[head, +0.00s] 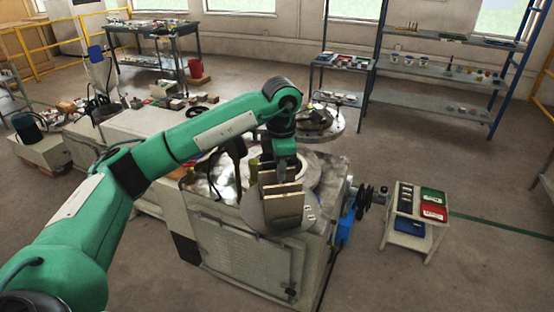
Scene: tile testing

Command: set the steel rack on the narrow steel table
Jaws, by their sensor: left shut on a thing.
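My left arm reaches in from the left, and my left gripper (284,166) points down over the machine top. It is shut on what looks like the steel rack (284,208), a small piece with upright tan plates and a grey side. The gripper hides its upper part, and I cannot tell whether its underside touches the machine. A narrow table (340,98) with dark legs stands at the back, left of the tall shelves, with small items on top. I cannot tell for sure that it is the narrow steel table. My right gripper is not in view.
A pale machine cabinet (252,258) is under the gripper. A small pale stand (408,236) with red, green and blue trays is at right. Tall blue-framed shelves (440,104) and a dark workbench (150,28) are at the back. Open floor lies between them.

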